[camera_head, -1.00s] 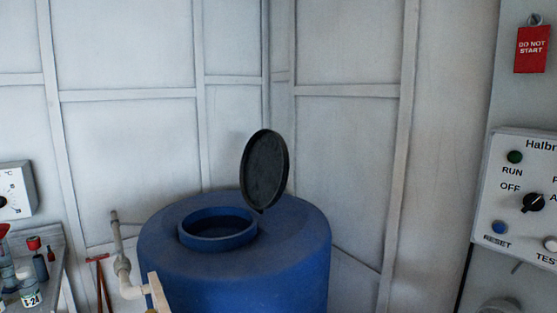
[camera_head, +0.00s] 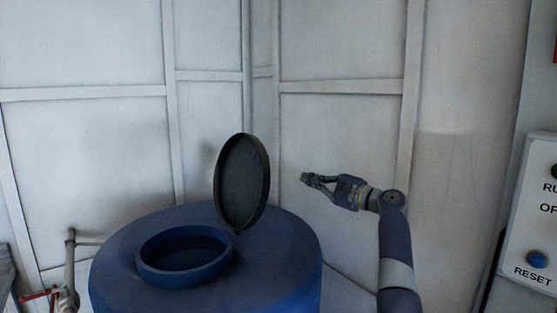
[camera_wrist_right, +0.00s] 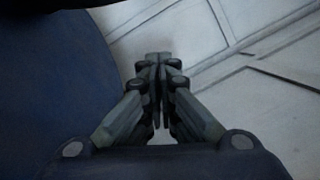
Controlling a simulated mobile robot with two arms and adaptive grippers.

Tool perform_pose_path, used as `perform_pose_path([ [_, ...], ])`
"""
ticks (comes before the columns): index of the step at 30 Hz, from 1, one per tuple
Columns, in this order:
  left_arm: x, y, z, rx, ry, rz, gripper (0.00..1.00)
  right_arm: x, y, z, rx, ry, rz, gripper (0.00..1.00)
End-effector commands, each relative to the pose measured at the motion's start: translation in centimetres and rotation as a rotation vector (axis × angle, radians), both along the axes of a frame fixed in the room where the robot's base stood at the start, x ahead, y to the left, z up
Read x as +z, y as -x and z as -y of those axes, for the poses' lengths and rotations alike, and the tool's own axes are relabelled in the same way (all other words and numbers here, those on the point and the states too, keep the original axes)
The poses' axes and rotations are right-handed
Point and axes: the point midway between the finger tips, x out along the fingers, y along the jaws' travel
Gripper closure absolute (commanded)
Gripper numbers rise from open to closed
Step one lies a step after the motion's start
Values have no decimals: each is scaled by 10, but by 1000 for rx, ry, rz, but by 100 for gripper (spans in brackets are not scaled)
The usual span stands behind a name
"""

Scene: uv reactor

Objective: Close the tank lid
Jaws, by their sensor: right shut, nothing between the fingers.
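The black round tank lid (camera_head: 242,182) stands upright, swung open, at the right edge of the tank's opening in the head view. The blue tank (camera_head: 275,262) has a round raised opening rim (camera_head: 150,275) that is uncovered. My right gripper (camera_head: 305,180) is to the right of the lid, apart from it, pointing left with its fingers shut and empty. In the right wrist view its closed fingers (camera_wrist_right: 158,62) point away from the camera, with the blue tank (camera_wrist_right: 45,95) at the left. The left gripper is not in view.
A pale pipe (camera_head: 70,265) stands left of the tank. Pale panelled walls (camera_head: 340,130) are behind the tank and lid. A control panel (camera_head: 535,215) with a blue reset button is at the far right. The space between gripper and lid looks clear.

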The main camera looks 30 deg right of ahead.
Motion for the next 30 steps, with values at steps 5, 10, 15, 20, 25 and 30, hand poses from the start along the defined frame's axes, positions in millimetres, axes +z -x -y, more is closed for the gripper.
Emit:
perform_pose_path([
  [5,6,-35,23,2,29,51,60,12,-8,-3,4,-21,19,100],
  [10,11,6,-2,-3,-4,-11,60,15,-28,-12,5,-20,16,100],
  [15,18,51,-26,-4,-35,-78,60,17,-51,-20,4,-19,15,100],
  [20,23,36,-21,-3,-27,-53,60,18,-68,-26,4,-19,16,100],
  [25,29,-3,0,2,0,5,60,19,-81,-29,2,-17,17,100],
  [30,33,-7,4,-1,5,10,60,20,-90,-33,2,-17,17,100],
])
